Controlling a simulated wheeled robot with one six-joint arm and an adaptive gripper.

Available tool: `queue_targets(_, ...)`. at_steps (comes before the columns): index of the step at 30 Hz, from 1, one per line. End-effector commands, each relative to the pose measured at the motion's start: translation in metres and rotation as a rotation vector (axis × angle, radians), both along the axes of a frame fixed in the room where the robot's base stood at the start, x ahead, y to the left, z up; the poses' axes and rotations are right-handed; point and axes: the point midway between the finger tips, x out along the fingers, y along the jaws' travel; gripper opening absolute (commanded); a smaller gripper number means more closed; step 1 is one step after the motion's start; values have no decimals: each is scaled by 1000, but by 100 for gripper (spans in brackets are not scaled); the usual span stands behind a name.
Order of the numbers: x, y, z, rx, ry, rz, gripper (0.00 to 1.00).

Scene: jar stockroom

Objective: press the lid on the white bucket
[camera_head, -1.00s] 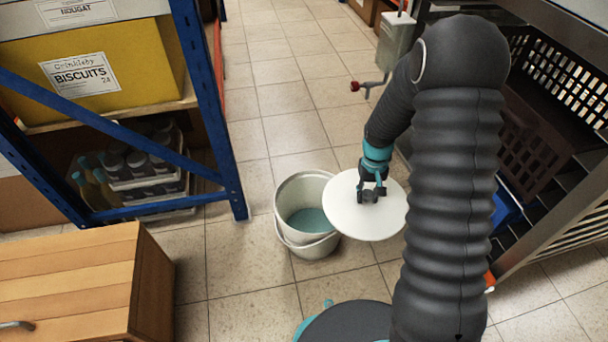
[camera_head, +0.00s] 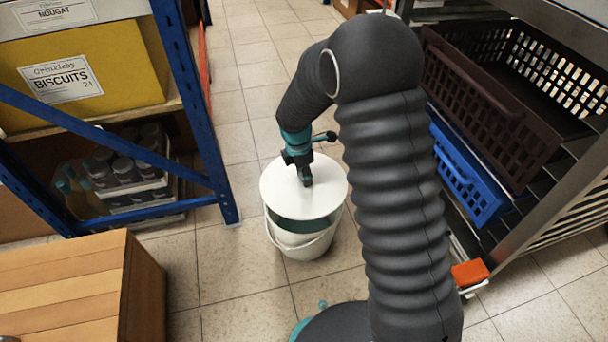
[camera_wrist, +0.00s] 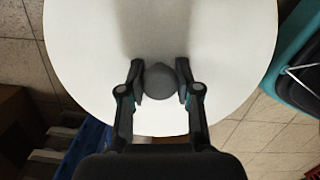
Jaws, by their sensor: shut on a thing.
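My gripper (camera_head: 306,178) is shut on the dark round knob (camera_wrist: 160,82) of the white lid (camera_head: 325,196). The lid is a flat round disc, roughly level, and in the wrist view it (camera_wrist: 90,40) fills much of the picture. The white bucket (camera_head: 308,243) stands upright on the tiled floor directly under the lid in the head view. A dark teal band of the bucket's inside shows between the lid's near edge and the bucket's near rim, so the lid is above the rim and apart from it there. The far rim is hidden by the lid.
A blue-framed shelf (camera_head: 190,90) with a yellow biscuits box (camera_head: 90,70) stands at the left. A wooden cabinet (camera_head: 70,290) is at the near left. A rack with a brown crate (camera_head: 490,110) and a blue crate (camera_head: 465,180) is at the right. Floor left of the bucket is clear.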

Motion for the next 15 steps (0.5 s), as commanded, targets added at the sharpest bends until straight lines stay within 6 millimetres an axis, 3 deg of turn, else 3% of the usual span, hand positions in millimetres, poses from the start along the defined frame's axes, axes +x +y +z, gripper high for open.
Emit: queue_targets(15,0,0,-31,0,1,8,0)
